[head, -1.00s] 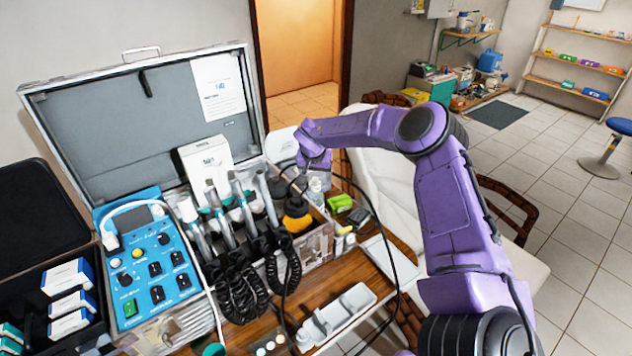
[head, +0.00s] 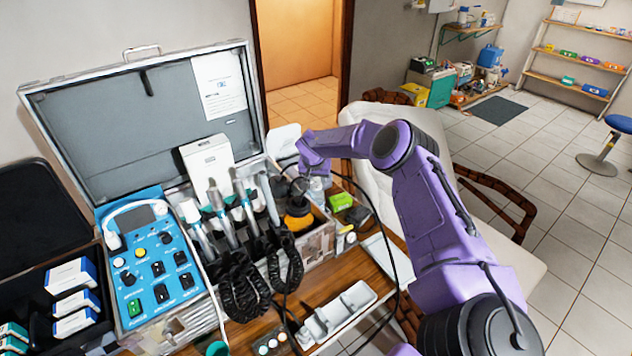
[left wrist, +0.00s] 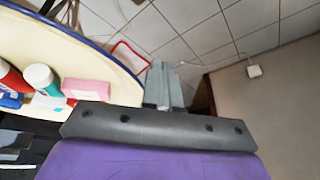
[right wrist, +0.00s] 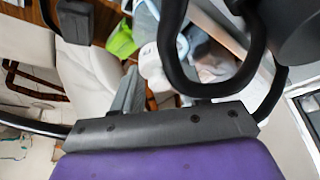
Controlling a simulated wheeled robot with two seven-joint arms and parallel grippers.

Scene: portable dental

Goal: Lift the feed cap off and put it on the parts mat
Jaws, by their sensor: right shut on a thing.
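My right gripper (head: 302,178) reaches in from the right over the open case. It is shut on a small dark cap (head: 299,187), which I take for the feed cap, above the black-and-orange bottle (head: 297,218). Whether the cap still touches the bottle is hard to tell. In the right wrist view a dark curved loop (right wrist: 168,60) partly hides my right gripper's fingers. A pale flat sheet on the table (head: 388,258), perhaps the parts mat, lies right of the case. My left gripper (left wrist: 164,85) shows only in its wrist view, its fingers together, with nothing visible between them.
Handpieces with coiled black hoses (head: 245,285) stand left of the bottle. A white box (head: 207,165) is behind them. A blue control panel (head: 152,265) is at left. A black cable loops over the table. A green block (head: 341,201) and a white tray (head: 340,312) are nearby.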

